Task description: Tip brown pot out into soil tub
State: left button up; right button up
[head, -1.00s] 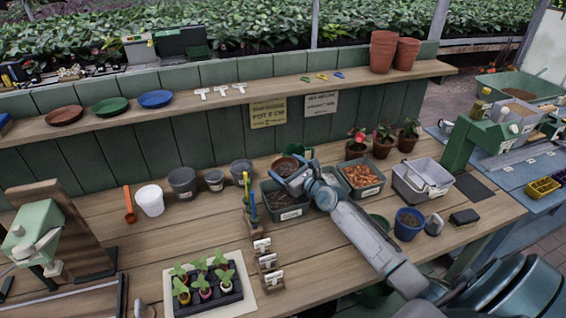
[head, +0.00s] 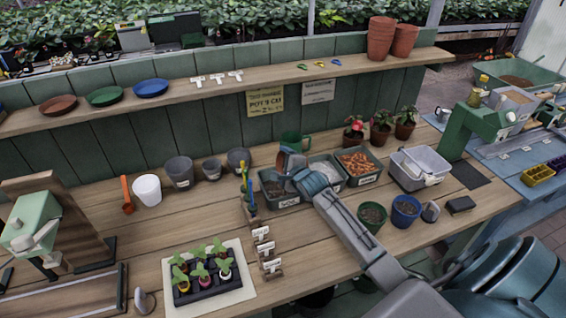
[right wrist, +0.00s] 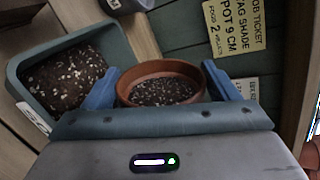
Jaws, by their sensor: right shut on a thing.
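The brown pot (head: 289,161) is a small terracotta pot. In the right wrist view the pot (right wrist: 155,78) still has dark, speckled soil in it. My right gripper (right wrist: 160,92) is shut on it, with one blue finger on each side. In the head view the pot is held above the back edge of the dark green soil tub (head: 272,204), leaning to one side. The soil tub (right wrist: 14,78) lies to the left of the pot in the right wrist view and holds dark soil. My left gripper is not in view.
Tubs of white grit (head: 329,164) and orange chips (head: 361,161) stand right of the soil tub. A green cup (head: 293,139) stands behind. Upright tools (head: 246,185) and tag holders (head: 262,240) stand left and in front. A seedling tray (head: 205,279) lies nearer.

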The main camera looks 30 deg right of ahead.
jog(key=shift+a+r+n+h+p, duration=0.1)
jog(key=shift+r+n+h+p, duration=0.2)
jog(key=shift+n+p, duration=0.1)
jog(key=shift+n+h, duration=0.3)
jog(key=shift+n, duration=0.2)
jog(key=shift+f+n+g+h, duration=0.3)
jog(key=shift+n+h, duration=0.2)
jog(key=shift+n, duration=0.4)
jog(key=shift+a+n+h+b, duration=0.1)
jog(key=shift+n+h+b, duration=0.35)
jog(key=shift+n, duration=0.25)
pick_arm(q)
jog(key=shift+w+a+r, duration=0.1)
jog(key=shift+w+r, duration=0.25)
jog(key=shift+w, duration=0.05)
pick_arm(e)
jog(key=shift+r, duration=0.1)
jog(key=shift+c, duration=0.2)
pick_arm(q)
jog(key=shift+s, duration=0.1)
